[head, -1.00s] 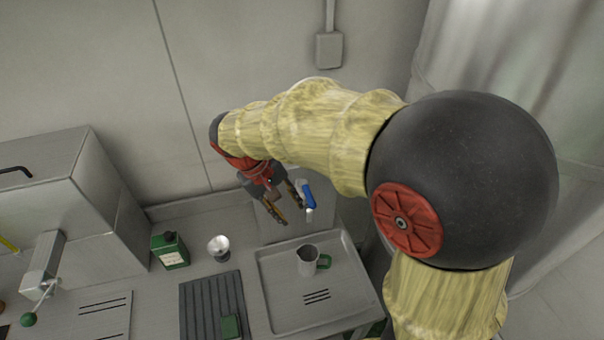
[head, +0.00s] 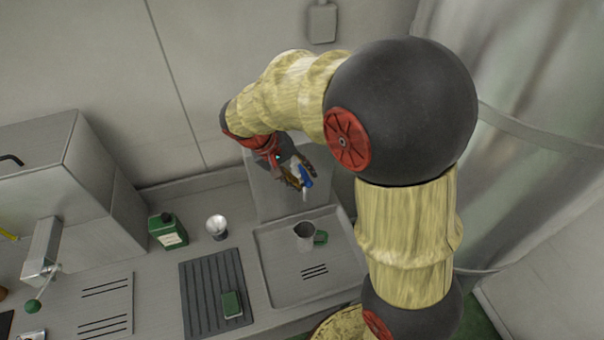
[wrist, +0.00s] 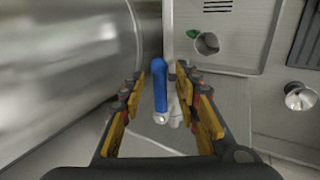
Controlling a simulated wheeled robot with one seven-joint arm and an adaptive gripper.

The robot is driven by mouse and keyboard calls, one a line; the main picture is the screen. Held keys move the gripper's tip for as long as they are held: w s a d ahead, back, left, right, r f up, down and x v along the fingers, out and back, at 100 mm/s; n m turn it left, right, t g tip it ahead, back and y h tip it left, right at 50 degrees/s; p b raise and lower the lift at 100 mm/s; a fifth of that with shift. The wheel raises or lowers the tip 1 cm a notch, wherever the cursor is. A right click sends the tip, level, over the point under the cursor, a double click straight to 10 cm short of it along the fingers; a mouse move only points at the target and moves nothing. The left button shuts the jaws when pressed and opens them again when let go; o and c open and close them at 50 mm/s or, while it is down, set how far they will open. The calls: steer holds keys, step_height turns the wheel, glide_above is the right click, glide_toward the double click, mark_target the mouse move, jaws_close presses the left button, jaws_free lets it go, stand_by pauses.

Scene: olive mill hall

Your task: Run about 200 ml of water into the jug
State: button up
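The jug (head: 304,236) is a small grey metal vessel with a green handle, upright in the shallow tray by the back wall. In the wrist view the jug (wrist: 207,43) shows its open top; I cannot tell if it holds water. The tap has a blue lever (head: 306,173) and a pale spout that hangs above the back of the tray. In the wrist view the blue lever (wrist: 159,84) lies between the spread fingers, with space on both sides. My gripper (head: 297,177) is open around the lever and not closed on it.
The metal tray (head: 335,268) has drain slots. To its left are a ribbed mat (head: 199,290), a green sponge (head: 232,304), a small metal cup (head: 217,227) and a green canister (head: 167,231). A translucent curtain (head: 540,90) hangs at the right.

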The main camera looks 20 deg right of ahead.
steer(key=shift+d+f, duration=0.1)
steer(key=shift+s, duration=0.1)
steer(key=shift+c, duration=0.4)
jaws_close()
stand_by(0.4)
